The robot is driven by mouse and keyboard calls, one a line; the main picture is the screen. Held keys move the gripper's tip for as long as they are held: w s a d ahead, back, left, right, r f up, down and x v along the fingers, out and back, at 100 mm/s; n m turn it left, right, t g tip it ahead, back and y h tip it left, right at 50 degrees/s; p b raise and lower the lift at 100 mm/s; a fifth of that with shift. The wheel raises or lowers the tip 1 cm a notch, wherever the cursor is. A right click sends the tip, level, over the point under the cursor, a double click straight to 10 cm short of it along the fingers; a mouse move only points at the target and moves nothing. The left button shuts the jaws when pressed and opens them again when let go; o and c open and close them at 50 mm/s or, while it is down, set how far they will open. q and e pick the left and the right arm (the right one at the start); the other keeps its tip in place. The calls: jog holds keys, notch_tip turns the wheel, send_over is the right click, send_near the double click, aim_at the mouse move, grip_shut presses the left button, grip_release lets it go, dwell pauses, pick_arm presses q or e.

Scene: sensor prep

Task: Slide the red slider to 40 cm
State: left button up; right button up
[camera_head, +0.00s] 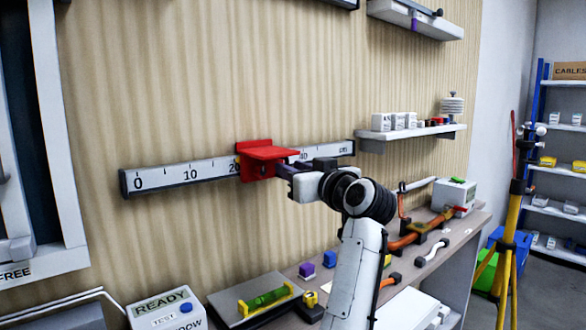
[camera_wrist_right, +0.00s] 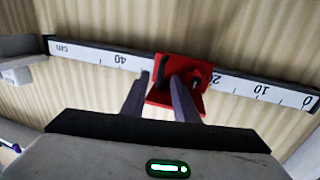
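The ruler rail (camera_head: 205,170) runs along the striped wall, with 0, 10, 20 and 40 readable in the head view. The red slider (camera_head: 265,153) sits on it just past the 20 mark, its plate sticking out from the wall. In the wrist view the picture is turned over, and the slider (camera_wrist_right: 190,68) lies between 20 and 40. My right gripper (camera_head: 290,168) is at the slider's side toward 40. Its fingers (camera_wrist_right: 160,76) stand apart, one overlapping the red plate and one near its edge; contact is unclear. My left gripper is not in view.
Below the rail a bench (camera_head: 468,232) carries a green level (camera_head: 264,299), small blocks, orange pipe parts and a white READY box (camera_head: 165,312). A small wall shelf (camera_head: 412,131) lies right of the rail. A yellow tripod (camera_head: 511,230) stands at right.

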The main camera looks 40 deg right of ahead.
jog(key=shift+w, duration=0.1)
grip_shut()
dwell(1.4)
